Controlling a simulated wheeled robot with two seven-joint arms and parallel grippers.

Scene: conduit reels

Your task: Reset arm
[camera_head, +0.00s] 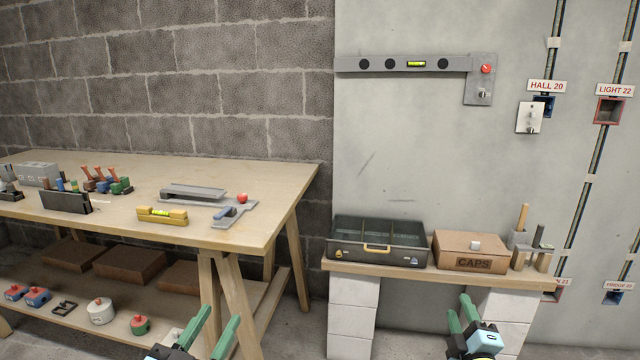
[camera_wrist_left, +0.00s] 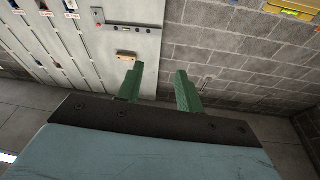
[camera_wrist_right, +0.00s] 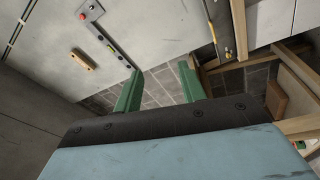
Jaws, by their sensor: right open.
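My left gripper (camera_head: 223,314) is low in the head view, in front of the wooden workbench. Its two green fingers stand apart with nothing between them, as the left wrist view (camera_wrist_left: 159,68) also shows. My right gripper (camera_head: 459,304) is low at the right of centre, in front of the shelf on blocks. Its green fingers are apart and empty in the right wrist view (camera_wrist_right: 162,68). Neither gripper appears to touch anything.
The workbench (camera_head: 285,179) at left carries a yellow level (camera_head: 150,219) and several tools. A plank shelf (camera_head: 400,273) bears an open grey toolbox (camera_head: 345,250) and a CAPS box (camera_head: 447,245). Conduits and a HALL 20 box (camera_head: 546,106) are on the wall at right.

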